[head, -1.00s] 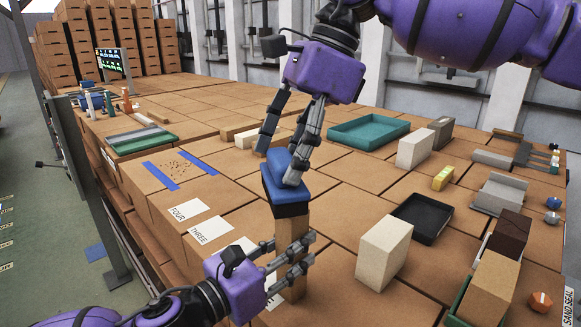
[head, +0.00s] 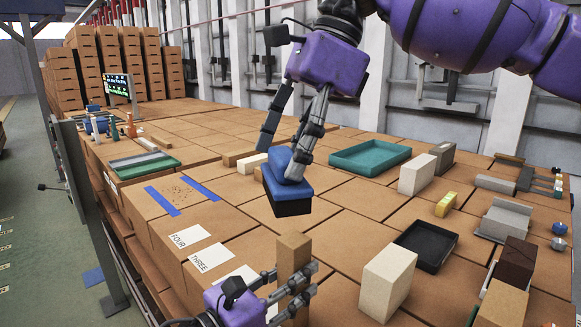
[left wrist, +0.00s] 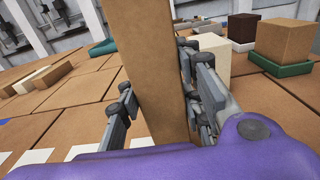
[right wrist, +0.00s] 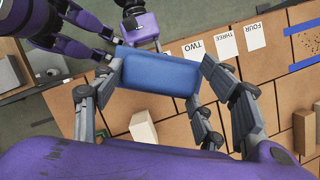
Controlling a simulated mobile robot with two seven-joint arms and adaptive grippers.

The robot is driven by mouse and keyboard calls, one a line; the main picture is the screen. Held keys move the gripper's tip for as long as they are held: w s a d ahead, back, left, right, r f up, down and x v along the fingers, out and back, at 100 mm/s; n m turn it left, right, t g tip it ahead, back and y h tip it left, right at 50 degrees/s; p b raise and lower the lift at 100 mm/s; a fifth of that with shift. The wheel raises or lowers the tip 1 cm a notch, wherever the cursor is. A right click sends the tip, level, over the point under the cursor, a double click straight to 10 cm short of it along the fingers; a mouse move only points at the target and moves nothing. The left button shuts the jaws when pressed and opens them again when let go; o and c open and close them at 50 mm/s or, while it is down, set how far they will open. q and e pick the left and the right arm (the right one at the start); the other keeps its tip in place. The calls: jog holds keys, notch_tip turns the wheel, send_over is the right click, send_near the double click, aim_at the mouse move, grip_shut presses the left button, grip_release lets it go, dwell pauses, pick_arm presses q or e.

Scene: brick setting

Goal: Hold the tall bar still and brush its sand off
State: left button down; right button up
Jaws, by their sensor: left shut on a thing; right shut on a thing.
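The tall bar (head: 293,258) is a brown upright block at the front of the table. My left gripper (head: 291,289) is shut on its lower part; the left wrist view shows the fingers on both sides of the bar (left wrist: 152,70). My right gripper (head: 283,160) is shut on a brush (head: 290,185) with a blue top and dark underside. The brush also shows in the right wrist view (right wrist: 160,75). In the head view it appears above the bar's top, with a gap between. I cannot make out sand on the bar.
Dark specks (head: 181,190) lie between two blue tape strips at the left. Number cards (head: 190,236) line the front edge. A cream block (head: 388,284), a black tray (head: 424,245) and a teal tray (head: 370,158) stand to the right and behind.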

pick_arm(q)
jog(key=c, duration=1.2)
grip_release()
jog(key=shift+o, duration=0.2)
